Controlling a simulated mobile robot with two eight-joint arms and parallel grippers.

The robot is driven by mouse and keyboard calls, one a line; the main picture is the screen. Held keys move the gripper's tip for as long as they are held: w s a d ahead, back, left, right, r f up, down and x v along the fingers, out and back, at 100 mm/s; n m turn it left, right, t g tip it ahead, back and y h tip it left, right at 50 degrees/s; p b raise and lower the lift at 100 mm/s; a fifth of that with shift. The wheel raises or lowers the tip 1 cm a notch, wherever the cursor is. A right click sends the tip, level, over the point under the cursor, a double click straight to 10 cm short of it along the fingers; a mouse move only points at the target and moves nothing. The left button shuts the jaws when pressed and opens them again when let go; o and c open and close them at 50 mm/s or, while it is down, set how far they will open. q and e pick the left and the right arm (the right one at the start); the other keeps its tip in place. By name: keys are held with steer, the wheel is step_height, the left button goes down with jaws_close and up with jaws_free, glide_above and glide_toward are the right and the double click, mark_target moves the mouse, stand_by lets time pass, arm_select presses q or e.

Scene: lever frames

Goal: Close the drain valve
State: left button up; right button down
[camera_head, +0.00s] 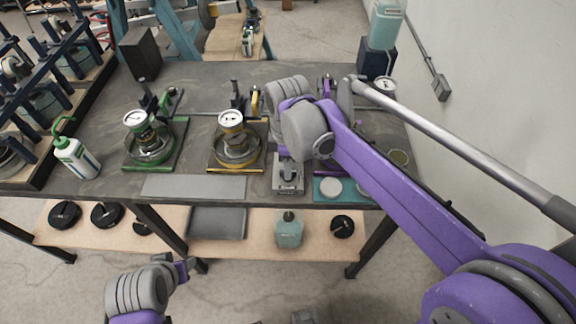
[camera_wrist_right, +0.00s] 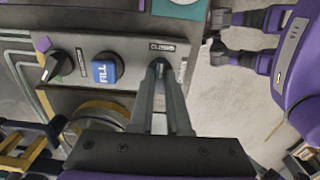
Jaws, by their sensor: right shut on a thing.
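The drain valve's small handle (camera_wrist_right: 160,65) sits at the edge of a grey control box, beside a label reading CLOSED. My right gripper (camera_wrist_right: 163,72) is shut on it, with both fingers close together; the fingers hide most of the handle, so its exact angle is hard to tell. The control box (camera_head: 288,188) stands at the table's front edge in the head view, below my right wrist. My left gripper (camera_head: 184,269) is low at the left, in front of the table and away from the box; its jaws are too small to read.
The box also carries a blue FILL button (camera_wrist_right: 106,69) and a black knob (camera_wrist_right: 55,66). Green (camera_head: 150,148) and yellow (camera_head: 234,148) gauge fixtures stand to the left. A teal mat (camera_head: 320,196) lies right of the box. A bottle (camera_head: 76,158) stands far left.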

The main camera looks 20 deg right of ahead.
stand_by(0.3)
steer(key=c, duration=0.9)
jaws_free()
step_height(320, 180, up, 11)
steer(key=shift+f+p, duration=0.1)
steer(key=shift+p, duration=0.3)
steer(key=s+d+f+m+t, duration=0.1)
steer(key=s+d+f+m, duration=0.1)
steer(key=s+f+m, duration=0.3)
steer(key=s+d+f+m+t, duration=0.2)
steer(key=s+f+m, duration=0.3)
steer(key=s+d+f+m+t, duration=0.2)
steer(key=s+f+m, duration=0.2)
steer(key=f, duration=0.1)
steer(key=shift+s+d+f+m, duration=0.25)
steer(key=shift+s+f+m, duration=0.05)
steer(key=shift+s+m, duration=0.1)
